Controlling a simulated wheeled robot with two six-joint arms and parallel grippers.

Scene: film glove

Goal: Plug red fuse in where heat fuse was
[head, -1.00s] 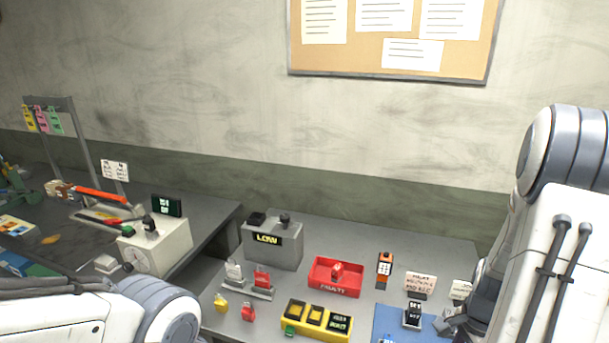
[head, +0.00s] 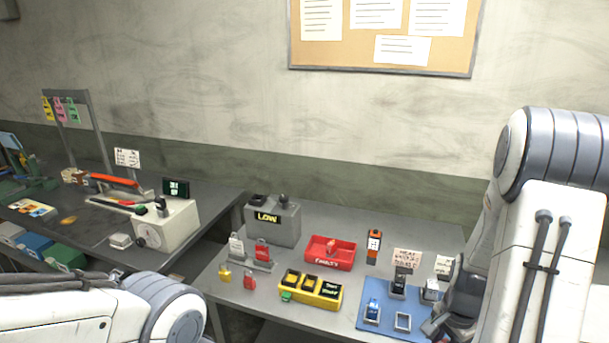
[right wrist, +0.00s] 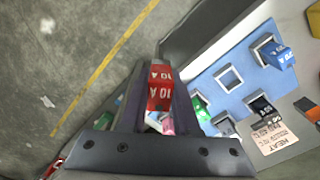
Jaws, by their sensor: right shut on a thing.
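My right gripper (right wrist: 158,100) is shut on a red fuse (right wrist: 160,88) marked 10 A, held above the floor beside the blue board. The blue board (right wrist: 205,82) has an empty square socket (right wrist: 228,78), a blue 20 A fuse (right wrist: 282,58) in another socket, a black piece (right wrist: 262,106) and a grey socket (right wrist: 225,124) near the HEAT sign (right wrist: 280,138). In the head view the board (head: 385,326) is at the table's front right, with the empty socket (head: 403,322) beside the blue fuse (head: 372,311). My right fingertips are hidden there. My left gripper is out of view.
A red FAULTY tray (head: 345,263) holds a red piece (head: 331,246). A yellow block (head: 327,298), a grey LOW box (head: 285,228) and a small orange-black meter (head: 374,245) stand nearby. Floor shows beside the board in the right wrist view.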

